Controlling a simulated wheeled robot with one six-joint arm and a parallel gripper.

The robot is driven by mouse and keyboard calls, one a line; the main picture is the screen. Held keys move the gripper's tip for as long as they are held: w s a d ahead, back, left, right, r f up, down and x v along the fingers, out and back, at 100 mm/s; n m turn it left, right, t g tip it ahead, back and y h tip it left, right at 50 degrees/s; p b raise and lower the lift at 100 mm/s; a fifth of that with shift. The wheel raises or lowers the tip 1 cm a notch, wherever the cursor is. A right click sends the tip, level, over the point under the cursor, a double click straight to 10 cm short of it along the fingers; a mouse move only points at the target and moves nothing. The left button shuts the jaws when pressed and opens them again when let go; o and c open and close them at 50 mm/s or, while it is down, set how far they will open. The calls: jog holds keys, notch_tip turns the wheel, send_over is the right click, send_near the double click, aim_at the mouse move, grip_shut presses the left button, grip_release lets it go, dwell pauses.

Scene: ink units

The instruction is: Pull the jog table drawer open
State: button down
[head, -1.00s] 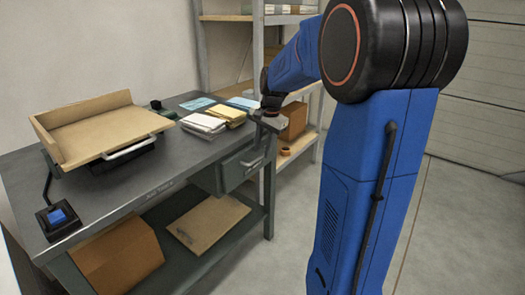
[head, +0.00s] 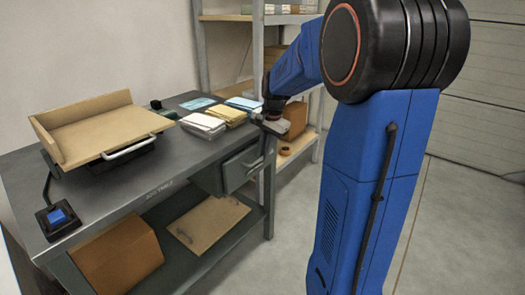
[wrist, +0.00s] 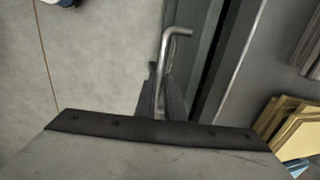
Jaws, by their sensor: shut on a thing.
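The jog table (head: 165,175) is a dark grey bench with a drawer (head: 237,172) under its top at the right end. The drawer front looks about flush with the frame; a small gap cannot be ruled out. Its bar handle (wrist: 175,35) shows as a bent metal rod in the wrist view. My gripper (head: 266,142) is at the drawer front, with its fingers pointing down. In the wrist view my gripper (wrist: 163,100) is shut on the handle's near part. The fingertips are partly hidden by the handle and the gripper body.
On the bench stand a cardboard tray (head: 100,130), paper stacks (head: 203,124) and a blue button box (head: 58,217). A lower shelf holds a brown box (head: 120,255) and a flat carton (head: 208,222). A shelf rack (head: 203,45) stands behind. Floor in front of the drawer is clear.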

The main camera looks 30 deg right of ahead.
jog(key=s+d, duration=0.3)
jog(key=s, duration=0.7)
jog(key=s+d, duration=0.4)
jog(key=s, duration=0.6)
jog(key=shift+s+d, duration=0.2)
jog(key=shift+s, duration=0.1)
jog(key=c, duration=1.8)
grip_release()
jog(key=shift+c, duration=0.2)
jog(key=shift+r, duration=0.1)
jog(key=s+d+r, duration=0.1)
jog(key=s+r, duration=0.2)
jog(key=r, duration=1.4)
jog(key=shift+f, duration=0.1)
